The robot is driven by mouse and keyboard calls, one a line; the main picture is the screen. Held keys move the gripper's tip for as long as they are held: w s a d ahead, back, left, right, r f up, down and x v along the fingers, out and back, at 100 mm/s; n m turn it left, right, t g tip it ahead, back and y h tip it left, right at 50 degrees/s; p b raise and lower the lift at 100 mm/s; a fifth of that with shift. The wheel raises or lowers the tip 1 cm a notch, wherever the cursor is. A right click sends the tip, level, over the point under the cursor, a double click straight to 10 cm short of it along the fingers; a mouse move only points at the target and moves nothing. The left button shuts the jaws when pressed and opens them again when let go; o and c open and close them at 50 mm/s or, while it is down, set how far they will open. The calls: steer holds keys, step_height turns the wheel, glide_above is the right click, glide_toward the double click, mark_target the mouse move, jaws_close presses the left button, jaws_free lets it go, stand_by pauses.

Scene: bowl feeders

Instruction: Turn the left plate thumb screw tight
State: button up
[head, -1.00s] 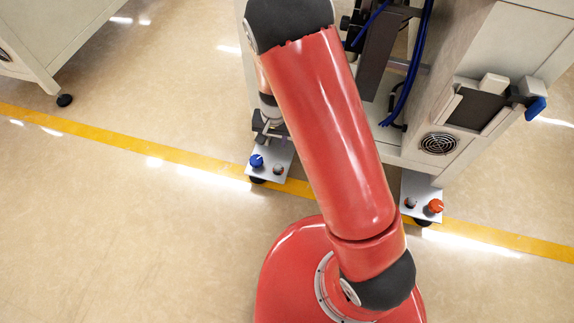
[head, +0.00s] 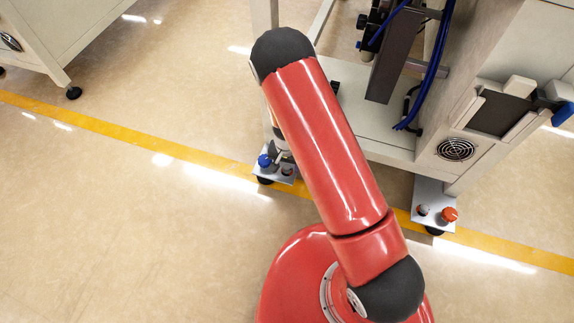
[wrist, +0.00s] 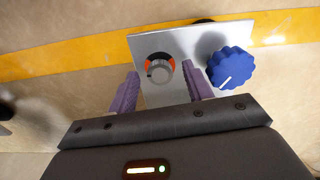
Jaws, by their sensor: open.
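The left plate (head: 291,180) is a small metal plate at the foot of the machine, also in the wrist view (wrist: 195,42). Its thumb screw (wrist: 160,70) is a small silver knob with a slotted face, over a black and orange ring. In the head view the screw (head: 287,170) sits right of a blue knob (head: 264,161). My gripper (wrist: 161,74) is open, its two purple fingers on either side of the screw in the picture. I cannot tell whether they touch it. The right finger is near the blue knob (wrist: 231,68). My arm hides part of the machine.
A right plate (head: 428,193) carries an orange-red knob (head: 449,215) and a small screw (head: 423,210). The machine's pale cabinet (head: 470,90) stands behind. A yellow floor line (head: 130,132) passes below the plates. The floor at left is open.

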steer(key=c, duration=1)
steer(key=shift+o, duration=0.2)
steer(key=shift+m, duration=0.4)
steer(key=m+p, duration=0.1)
steer(key=m, duration=0.2)
steer(key=shift+r, duration=0.1)
steer(key=m+p, duration=0.1)
steer(key=m, duration=0.3)
steer(key=m+p, duration=0.1)
steer(key=m, duration=0.4)
steer(key=shift+m+p, duration=0.75)
steer(key=shift+m, duration=0.95)
